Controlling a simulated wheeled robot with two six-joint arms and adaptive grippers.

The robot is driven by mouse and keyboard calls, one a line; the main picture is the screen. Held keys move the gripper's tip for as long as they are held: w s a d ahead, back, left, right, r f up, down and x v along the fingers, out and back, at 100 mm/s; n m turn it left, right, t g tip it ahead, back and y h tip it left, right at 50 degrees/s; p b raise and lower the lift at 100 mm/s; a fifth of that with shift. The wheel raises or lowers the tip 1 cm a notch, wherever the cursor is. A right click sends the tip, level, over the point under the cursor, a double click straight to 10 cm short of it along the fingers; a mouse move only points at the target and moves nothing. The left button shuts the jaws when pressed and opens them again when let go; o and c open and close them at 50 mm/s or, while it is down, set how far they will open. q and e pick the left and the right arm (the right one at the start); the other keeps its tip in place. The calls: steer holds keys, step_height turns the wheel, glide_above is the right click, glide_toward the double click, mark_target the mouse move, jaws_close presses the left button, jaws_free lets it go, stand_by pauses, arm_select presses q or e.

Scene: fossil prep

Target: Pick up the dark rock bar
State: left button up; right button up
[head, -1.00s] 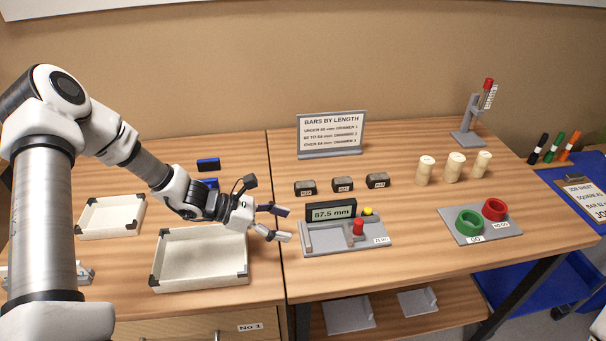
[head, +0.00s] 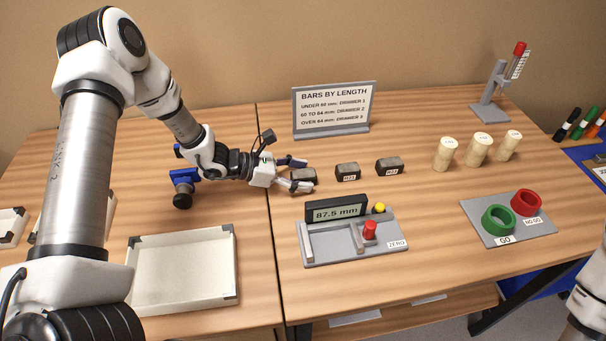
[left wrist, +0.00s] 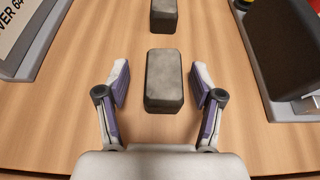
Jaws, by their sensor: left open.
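Several small dark grey rock bars lie in a row on the table: a left one (head: 303,177), a middle one (head: 348,172) and a right one (head: 389,166). My left gripper (head: 299,174) is open at the left bar. In the left wrist view the nearest bar (left wrist: 163,82) lies between the two open fingers (left wrist: 161,84), with a gap on each side. A second bar (left wrist: 163,15) lies beyond it. In the head view the fingers partly hide the left bar. My right gripper is out of view.
A measuring device (head: 336,209) reading 87.5 mm stands in front of the bars. A sign (head: 334,106) stands behind them. An empty white tray (head: 182,298) is at front left. Cream cylinders (head: 478,150) and a ring gauge plate (head: 508,236) are to the right.

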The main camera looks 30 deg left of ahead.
arm_select(q)
steer(key=shift+w+d+f, duration=0.15)
steer(key=shift+w+d, duration=0.15)
steer(key=shift+d, duration=0.05)
steer(key=shift+s+d, duration=0.15)
steer(key=shift+d, duration=0.05)
steer(key=shift+a, duration=0.15)
jaws_close()
steer(key=shift+r, duration=0.25)
